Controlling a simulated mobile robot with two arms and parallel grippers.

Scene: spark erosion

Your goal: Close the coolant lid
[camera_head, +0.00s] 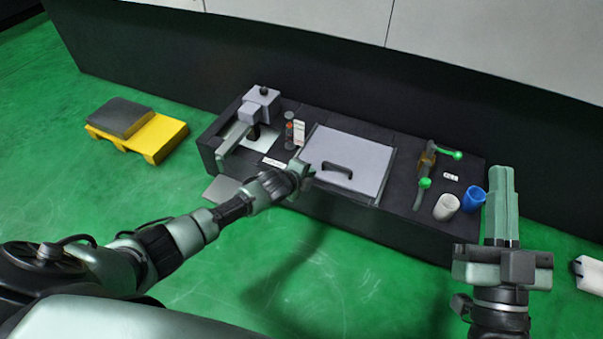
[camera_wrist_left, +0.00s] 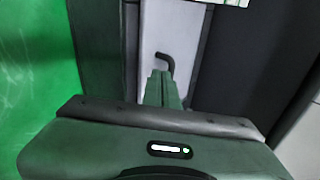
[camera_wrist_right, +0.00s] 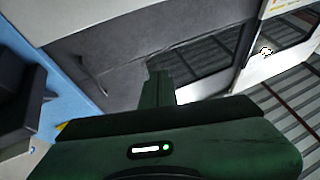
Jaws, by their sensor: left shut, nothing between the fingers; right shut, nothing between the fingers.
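The coolant lid (camera_head: 365,155) is a light grey panel with a black bar handle (camera_head: 337,170) near its front edge. It appears to lie flat in the dark bench top; whether it is fully seated I cannot tell. My left gripper (camera_head: 306,174) is shut and empty at the lid's left front corner. In the left wrist view its fingers (camera_wrist_left: 162,82) point at the handle (camera_wrist_left: 166,64); I cannot tell whether they touch. My right gripper (camera_head: 501,180) is shut and empty, right of the bench and away from the lid. Its fingers (camera_wrist_right: 158,82) show in the right wrist view.
On the dark bench (camera_head: 395,222), a grey machine head (camera_head: 259,103) stands left of the lid. Green-handled valve parts (camera_head: 425,165), a white cup (camera_head: 446,207) and a blue cup (camera_head: 473,199) stand right. A yellow pallet (camera_head: 165,138) lies on the green floor.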

